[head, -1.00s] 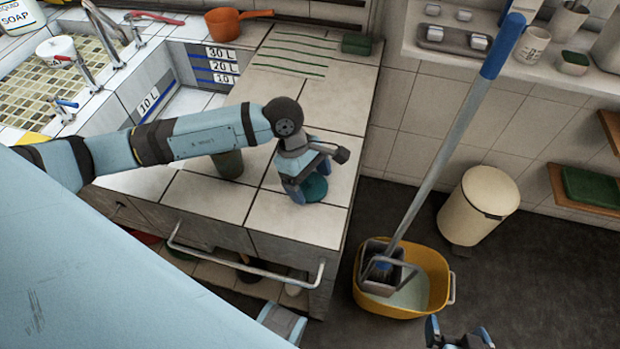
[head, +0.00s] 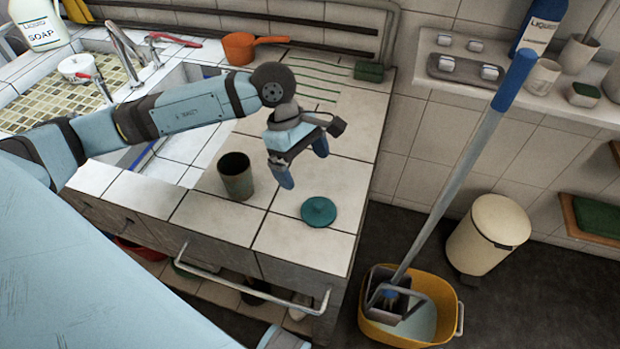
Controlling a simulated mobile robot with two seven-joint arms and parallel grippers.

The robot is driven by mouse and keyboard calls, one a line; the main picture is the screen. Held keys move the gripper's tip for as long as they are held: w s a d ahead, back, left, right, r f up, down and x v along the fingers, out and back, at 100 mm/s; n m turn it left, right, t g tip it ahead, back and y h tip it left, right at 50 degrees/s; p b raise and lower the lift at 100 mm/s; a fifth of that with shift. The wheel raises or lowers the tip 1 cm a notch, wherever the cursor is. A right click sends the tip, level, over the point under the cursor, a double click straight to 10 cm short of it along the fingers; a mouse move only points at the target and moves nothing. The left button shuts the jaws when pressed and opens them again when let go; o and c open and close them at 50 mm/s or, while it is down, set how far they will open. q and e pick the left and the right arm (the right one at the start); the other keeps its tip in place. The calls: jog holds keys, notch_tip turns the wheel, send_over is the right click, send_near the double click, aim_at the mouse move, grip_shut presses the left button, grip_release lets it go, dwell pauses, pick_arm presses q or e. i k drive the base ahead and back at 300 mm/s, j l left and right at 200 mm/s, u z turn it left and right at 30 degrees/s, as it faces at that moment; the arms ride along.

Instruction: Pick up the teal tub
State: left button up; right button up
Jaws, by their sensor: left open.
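The teal tub (head: 318,212) is a low, round, dark teal piece lying flat on the white-tiled counter (head: 285,236), near its right end. My left gripper (head: 304,164) is open and empty. It hangs above the counter, beyond the tub and a little to its left in the picture, clear of it. Its fingers are spread apart, and the tub is fully visible. My right gripper is out of the picture.
A dark green cup (head: 236,177) stands left of the tub. An orange pan (head: 252,46) and a green sponge (head: 369,71) lie at the back. A metal rail (head: 250,286) runs along the counter front. A yellow mop bucket (head: 449,308) stands on the floor at right.

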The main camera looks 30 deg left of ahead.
aim_at(234, 169)
jog(key=k, duration=1)
